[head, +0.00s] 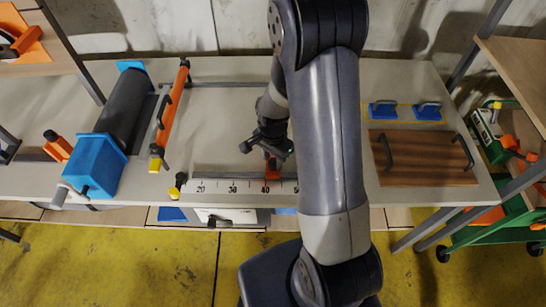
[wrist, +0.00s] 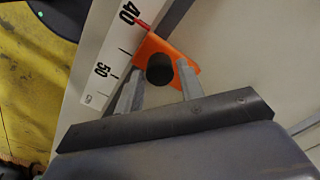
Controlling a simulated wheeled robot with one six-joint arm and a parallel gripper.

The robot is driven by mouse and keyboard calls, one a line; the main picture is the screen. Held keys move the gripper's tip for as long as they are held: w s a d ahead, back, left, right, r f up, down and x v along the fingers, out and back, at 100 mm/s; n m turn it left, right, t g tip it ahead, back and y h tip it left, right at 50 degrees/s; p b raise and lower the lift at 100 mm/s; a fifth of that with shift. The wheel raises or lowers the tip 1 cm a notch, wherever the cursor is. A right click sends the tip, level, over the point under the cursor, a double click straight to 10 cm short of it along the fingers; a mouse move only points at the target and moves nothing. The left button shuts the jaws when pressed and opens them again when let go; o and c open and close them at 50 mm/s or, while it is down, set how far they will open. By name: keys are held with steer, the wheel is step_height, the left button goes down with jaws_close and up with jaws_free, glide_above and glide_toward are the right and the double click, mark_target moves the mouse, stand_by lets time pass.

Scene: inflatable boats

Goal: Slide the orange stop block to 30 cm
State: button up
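The orange stop block (head: 272,172) is at the white ruler (head: 215,187) near the 40 mark in the head view, partly hidden by my gripper (head: 267,147). In the wrist view the orange block (wrist: 151,47) carries a round black knob (wrist: 160,69). A red line shows by the 40 on the ruler (wrist: 112,47). My gripper (wrist: 158,85) is open, with one finger on each side of the knob and a gap to both. I cannot tell how far above the block the fingertips are. The 30 mark lies left of the block in the head view.
A grey rail (head: 225,174) runs behind the ruler. An orange bar (head: 172,105) and a dark roller with blue ends (head: 122,110) stand left. A wooden board with handles (head: 422,160) lies right. The tabletop between is clear.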

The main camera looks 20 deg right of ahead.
jaws_close()
steer(key=w+a, duration=0.1)
steer(key=a, duration=0.2)
steer(key=w+a+b, duration=0.1)
steer(key=a, duration=0.2)
steer(key=w+a+b, duration=0.1)
steer(key=a, duration=0.2)
steer(key=shift+a, duration=0.35)
steer(key=shift+o, duration=1.7)
jaws_free()
steer(key=shift+d, duration=0.1)
